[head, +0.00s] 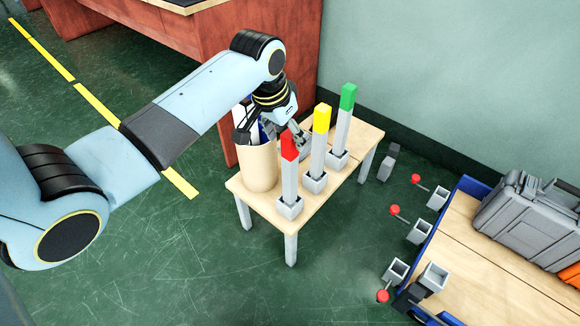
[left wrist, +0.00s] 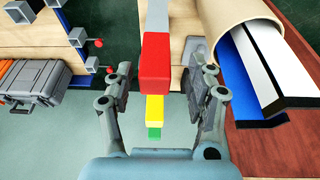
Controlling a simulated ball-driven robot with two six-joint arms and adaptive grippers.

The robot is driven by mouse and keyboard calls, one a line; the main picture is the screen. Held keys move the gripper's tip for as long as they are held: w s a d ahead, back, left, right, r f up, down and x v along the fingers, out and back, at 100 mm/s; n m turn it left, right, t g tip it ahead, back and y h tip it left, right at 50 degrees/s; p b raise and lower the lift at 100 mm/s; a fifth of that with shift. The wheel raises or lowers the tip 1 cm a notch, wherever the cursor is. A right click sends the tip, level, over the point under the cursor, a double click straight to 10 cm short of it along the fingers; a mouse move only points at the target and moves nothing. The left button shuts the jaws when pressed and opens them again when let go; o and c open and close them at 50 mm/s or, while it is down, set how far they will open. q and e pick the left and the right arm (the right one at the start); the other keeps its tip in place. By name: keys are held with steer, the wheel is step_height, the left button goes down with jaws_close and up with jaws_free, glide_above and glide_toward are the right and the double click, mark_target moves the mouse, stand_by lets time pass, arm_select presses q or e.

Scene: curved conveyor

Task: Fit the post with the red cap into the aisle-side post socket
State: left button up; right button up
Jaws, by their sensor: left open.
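The post with the red cap (head: 289,170) stands upright in a grey holder at the near edge of a small wooden table. In the left wrist view its red cap (left wrist: 155,62) lies between the two fingers. My left gripper (head: 283,130) is open, just behind the red cap, and its spread fingers also show in the left wrist view (left wrist: 164,84). Whether a finger touches the post cannot be told. Grey square sockets (head: 419,231) with red knobs line the conveyor-side structure at the right; another socket (head: 433,277) is at its near corner. My right gripper is not in view.
Yellow-capped (head: 319,145) and green-capped (head: 342,120) posts stand close behind. A tan bin (head: 257,167) with blue and white pieces is left of the red post. A grey case (head: 530,215) lies at the right. Green floor is free between table and sockets.

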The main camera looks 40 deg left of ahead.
arm_select(q)
steer(key=x, duration=0.1)
steer(key=b+x, duration=0.1)
steer(key=x, duration=0.1)
steer(key=b+x, duration=0.1)
steer(key=shift+d+f, duration=0.2)
steer(key=shift+d, duration=0.1)
steer(key=shift+w+f+b, duration=0.2)
steer(key=shift+f+b, duration=0.15)
steer(key=shift+r, duration=0.1)
jaws_close()
